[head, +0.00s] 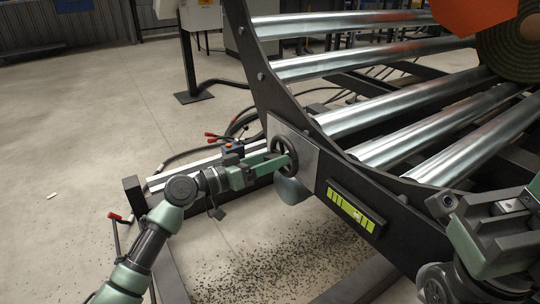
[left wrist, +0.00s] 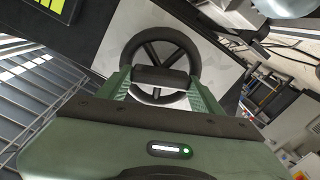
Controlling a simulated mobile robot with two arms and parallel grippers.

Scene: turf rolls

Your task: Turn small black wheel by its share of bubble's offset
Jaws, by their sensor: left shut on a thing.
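The small black wheel (head: 294,152) with spokes is mounted on a pale plate on the side of the roller frame. My left gripper (head: 277,162) is shut on it. The level (head: 344,205) is a yellow-green vial in a dark holder, tilted in the picture, right of and below the wheel. A pale spot, seemingly its bubble, sits right of the vial's middle. My right gripper (head: 508,207) is at the right edge; its fingers do not show clearly.
Several shiny rollers (head: 400,107) span the dark frame (head: 325,150). A turf roll (head: 511,50) lies at the top right, beside an orange panel. Cables and red-handled parts lie behind my left gripper. Dark crumbs cover the floor below; the floor at left is largely clear.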

